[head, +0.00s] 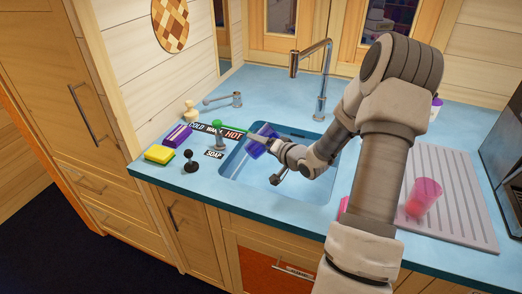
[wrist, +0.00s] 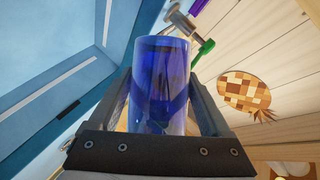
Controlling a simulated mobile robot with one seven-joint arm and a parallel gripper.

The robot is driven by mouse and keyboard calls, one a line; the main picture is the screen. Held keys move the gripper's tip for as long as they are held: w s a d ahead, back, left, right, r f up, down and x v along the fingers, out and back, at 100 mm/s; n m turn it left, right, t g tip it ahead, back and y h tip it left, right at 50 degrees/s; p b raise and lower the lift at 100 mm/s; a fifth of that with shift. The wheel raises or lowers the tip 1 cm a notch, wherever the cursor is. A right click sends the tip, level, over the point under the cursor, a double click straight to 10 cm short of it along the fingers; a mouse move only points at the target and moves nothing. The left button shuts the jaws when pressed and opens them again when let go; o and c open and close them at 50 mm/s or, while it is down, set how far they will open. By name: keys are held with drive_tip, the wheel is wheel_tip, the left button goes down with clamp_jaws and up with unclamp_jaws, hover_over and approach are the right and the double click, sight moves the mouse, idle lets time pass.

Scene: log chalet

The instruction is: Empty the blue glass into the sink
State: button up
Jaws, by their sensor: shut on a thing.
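The blue glass (head: 257,147) is held over the back left part of the sink (head: 240,190). It looks tipped well over onto its side rather than upright. My gripper (head: 270,148) is shut on it. In the wrist view the blue glass (wrist: 160,85) stands between both fingers of my gripper (wrist: 158,100), one on each side. I cannot tell whether any liquid is left inside, and no stream shows.
A tall faucet (head: 322,85) stands behind the sink. A green-knobbed lever (head: 217,128) is at the sink's left edge. A yellow sponge (head: 159,154) and dark knob (head: 190,160) are further left. A pink glass (head: 424,195) stands on the ribbed drainboard (head: 460,215) at right.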

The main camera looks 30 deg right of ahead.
sight(261, 133)
drive_tip(key=n+b, duration=0.1)
drive_tip(key=n+h+b, duration=0.1)
drive_tip(key=shift+a+r+h+b, duration=0.1)
drive_tip(key=shift+r+h+b, duration=0.2)
drive_tip(key=shift+r, duration=0.1)
drive_tip(key=n+b, duration=0.1)
drive_tip(key=n+h+b, duration=0.1)
drive_tip(key=b, duration=0.1)
drive_tip(key=shift+r+g, duration=0.3)
drive_tip(key=shift+r, duration=0.1)
drive_tip(key=n+h+b, duration=0.1)
drive_tip(key=b, duration=0.2)
drive_tip(key=r+n+h+b, duration=0.1)
drive_tip(key=b, duration=0.2)
drive_tip(key=shift+r+n+b, duration=0.25)
drive_tip(key=shift+n+b, duration=0.05)
drive_tip(key=shift+b, duration=0.05)
drive_tip(key=shift+r+h, duration=0.3)
drive_tip(key=shift+r, duration=0.05)
drive_tip(key=shift+s, duration=0.1)
